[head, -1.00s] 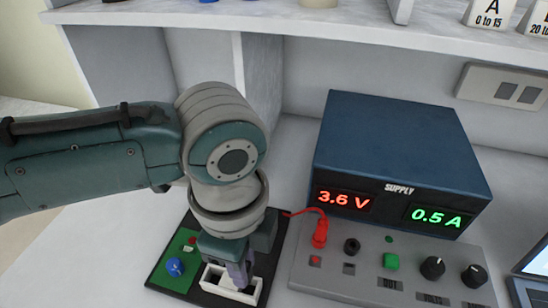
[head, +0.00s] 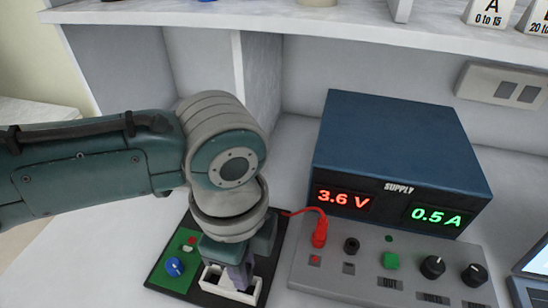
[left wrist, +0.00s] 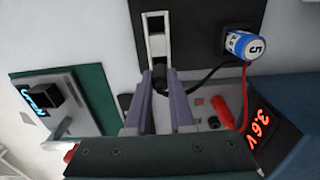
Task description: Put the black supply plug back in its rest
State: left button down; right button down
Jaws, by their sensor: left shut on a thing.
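My left gripper (head: 239,280) is at the white rest (head: 258,293) on the black board in the head view. In the left wrist view my left gripper (left wrist: 161,78) is shut on the black supply plug (left wrist: 163,75), at the near end of the slotted white rest (left wrist: 157,22). A black lead runs from the plug to the right. My fingers and arm hide the plug in the head view. I cannot tell how deep the plug sits in the rest. My right gripper is not in view.
The supply unit (head: 400,160) reads 3.6 V and 0.5 A. A red plug (head: 320,234) stands on its panel beside a black socket (head: 351,246). A blue-and-white cylinder (left wrist: 243,45) marked 5 stands near the rest. A blue knob (head: 175,267) is on the green panel.

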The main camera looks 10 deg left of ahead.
pick_arm(q)
jog(key=shift+f+b, duration=1.15)
jog(key=shift+f, duration=0.5)
jog(key=c, duration=0.7)
grip_release()
jog(key=shift+r, duration=0.1)
notch_tip(320, 180, up, 10)
jog(key=p, duration=0.3)
